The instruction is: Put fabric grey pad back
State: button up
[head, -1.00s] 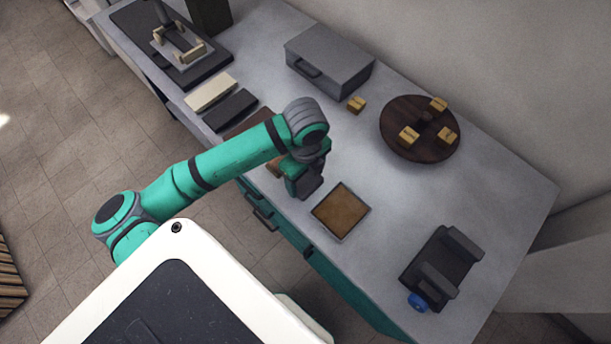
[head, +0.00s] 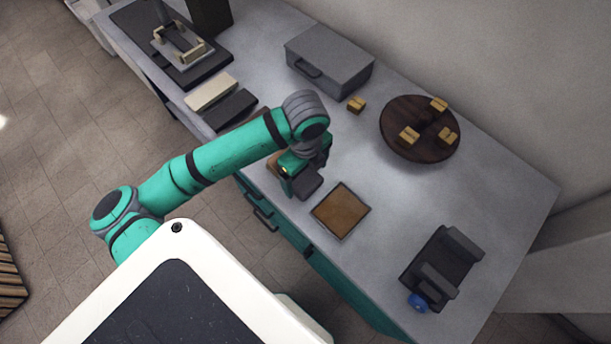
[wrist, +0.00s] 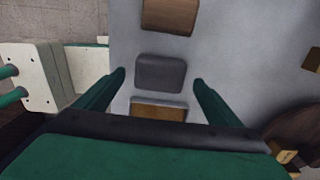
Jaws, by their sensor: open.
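A grey pad (wrist: 160,73) lies flat on the counter. In the wrist view it appears between the two fingertips of my gripper (wrist: 159,78), with a gap on each side. My gripper is open and empty, above the pad; the height is hard to judge. In the head view the grey pad (head: 309,186) shows partly below my gripper (head: 305,172). A brown pad (wrist: 170,15) lies on one side of it, and a shallow tray with a brown inside (wrist: 158,101) on the other. The tray (head: 340,236) is clear in the head view.
A round dark board (head: 422,150) with small yellow blocks, a grey box (head: 330,62) and a black holder with a blue knob (head: 437,268) stand on the counter. Cream and black bars (head: 211,92) lie at left. The counter right of the tray is clear.

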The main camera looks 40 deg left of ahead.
aim_at(306, 180)
notch_tip(306, 180, up, 10)
dwell(0.4)
dwell(0.5)
